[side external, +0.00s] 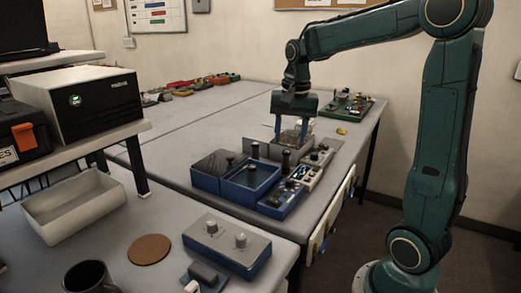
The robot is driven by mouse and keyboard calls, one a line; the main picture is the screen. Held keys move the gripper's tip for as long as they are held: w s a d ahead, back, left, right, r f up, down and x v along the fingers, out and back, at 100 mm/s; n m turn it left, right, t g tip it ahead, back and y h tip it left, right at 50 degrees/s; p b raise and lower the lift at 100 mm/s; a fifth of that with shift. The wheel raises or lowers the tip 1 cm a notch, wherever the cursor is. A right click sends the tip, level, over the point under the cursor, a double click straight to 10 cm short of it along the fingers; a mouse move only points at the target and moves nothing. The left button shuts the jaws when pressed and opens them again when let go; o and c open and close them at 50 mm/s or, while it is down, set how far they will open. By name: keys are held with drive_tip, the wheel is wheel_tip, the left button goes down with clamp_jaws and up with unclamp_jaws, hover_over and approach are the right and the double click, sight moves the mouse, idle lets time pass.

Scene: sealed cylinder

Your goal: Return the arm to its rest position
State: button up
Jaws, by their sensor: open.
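My gripper (291,138) hangs below the dark green arm, pointing down over the right part of the grey table (190,125). Its two fingers stand apart and it is open. A small pale item shows between and behind the fingers; I cannot tell what it is or whether they touch it. I see nothing clearly held. The fingertips are close to the blue boxes with black knobs (250,182) and partly hidden behind their back edge.
A grey-topped blue box with two knobs (228,246), a brown disc (149,249), a dark mug (88,277) and a pale tray (75,212) stand in front. A green board (346,106) lies behind the gripper.

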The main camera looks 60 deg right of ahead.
drive_tip(key=s+a+n+t, duration=0.4)
drive_tip(key=s+a+n, duration=0.8)
drive_tip(key=s+a, duration=0.3)
drive_tip(key=shift+a+r+n+t+y, duration=0.2)
drive_tip(key=shift+a+n+t+y, duration=0.1)
drive_tip(key=shift+n, duration=0.1)
